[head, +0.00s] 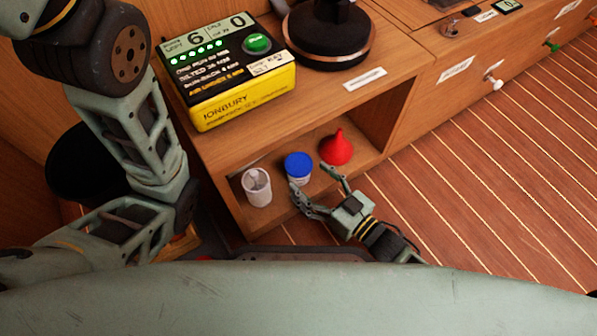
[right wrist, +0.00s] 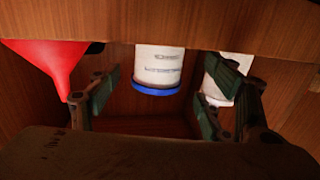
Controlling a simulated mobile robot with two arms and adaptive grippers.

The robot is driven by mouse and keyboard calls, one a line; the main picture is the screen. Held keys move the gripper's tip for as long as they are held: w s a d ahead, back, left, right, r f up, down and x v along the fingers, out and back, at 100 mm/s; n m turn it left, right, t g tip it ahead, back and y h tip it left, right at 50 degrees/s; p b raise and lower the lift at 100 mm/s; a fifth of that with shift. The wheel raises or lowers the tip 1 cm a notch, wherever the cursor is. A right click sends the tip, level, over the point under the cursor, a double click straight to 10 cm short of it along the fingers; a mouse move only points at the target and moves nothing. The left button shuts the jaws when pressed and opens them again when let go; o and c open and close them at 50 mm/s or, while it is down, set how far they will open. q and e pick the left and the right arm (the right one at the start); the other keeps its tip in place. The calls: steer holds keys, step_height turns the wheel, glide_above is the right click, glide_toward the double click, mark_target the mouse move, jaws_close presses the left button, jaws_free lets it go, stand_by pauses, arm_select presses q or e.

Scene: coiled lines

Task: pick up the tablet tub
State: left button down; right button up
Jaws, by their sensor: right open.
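The tablet tub (head: 299,168), white with a blue lid, stands in the open shelf nook between a white cup and a red funnel. In the right wrist view the tub (right wrist: 158,68) hangs inverted in the picture, its blue lid lowest. My right gripper (head: 314,184) is open at the front of the nook, close to the tub. In the wrist view its fingers (right wrist: 155,100) are spread to either side of the tub, with nothing held between them. My left arm shows at the left, but I cannot see its gripper.
The white cup (head: 257,187) stands left of the tub and the red funnel (head: 337,148) right of it. The nook's wooden top carries a yellow-black box (head: 230,75) and a round black object (head: 330,40). The striped floor at the right is clear.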

mark_target(299, 168)
steer(key=b+x, duration=0.4)
steer(key=shift+w+f, duration=0.15)
steer(key=shift+f, duration=0.1)
steer(key=shift+w+a+r+b, duration=0.15)
steer(key=shift+w+a+b, duration=0.2)
steer(key=shift+w, duration=0.05)
steer(key=c, duration=1.3)
steer(key=shift+r, duration=0.1)
